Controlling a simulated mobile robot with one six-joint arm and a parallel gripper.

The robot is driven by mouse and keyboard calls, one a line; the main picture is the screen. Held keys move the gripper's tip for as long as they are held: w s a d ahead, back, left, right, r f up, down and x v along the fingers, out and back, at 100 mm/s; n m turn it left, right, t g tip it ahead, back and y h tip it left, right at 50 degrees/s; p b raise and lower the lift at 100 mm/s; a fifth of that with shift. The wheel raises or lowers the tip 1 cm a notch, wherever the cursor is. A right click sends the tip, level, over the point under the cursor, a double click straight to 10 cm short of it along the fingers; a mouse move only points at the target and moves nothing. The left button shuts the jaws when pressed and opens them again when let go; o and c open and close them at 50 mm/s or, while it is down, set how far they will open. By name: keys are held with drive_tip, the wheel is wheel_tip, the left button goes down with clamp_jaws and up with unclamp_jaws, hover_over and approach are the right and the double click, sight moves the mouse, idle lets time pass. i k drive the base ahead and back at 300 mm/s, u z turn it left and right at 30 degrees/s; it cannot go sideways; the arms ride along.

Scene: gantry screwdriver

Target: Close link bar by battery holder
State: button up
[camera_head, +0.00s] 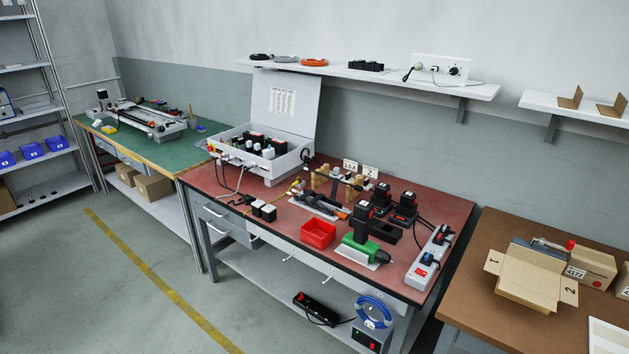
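My gripper is not in view. On the red-brown bench (283,229), a dark thin bar (344,181) runs between small tan uprights (319,180), behind the tools. It may be the link bar; whether it is open or closed is too small to tell. To its right, black battery blocks with red marks (381,193) stand upright in black holders (404,219).
An open red bin (318,233) stands left of the screwdriver. A white power strip (430,258) lies at the bench's right edge. An open-lidded grey case (263,158) stands at the back left. A wall shelf (390,77) hangs above. Grey floor (150,250) in front is clear.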

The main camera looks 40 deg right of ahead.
sight(335, 183)
drive_tip(key=i, duration=0.95)
drive_tip(key=z, duration=0.05)
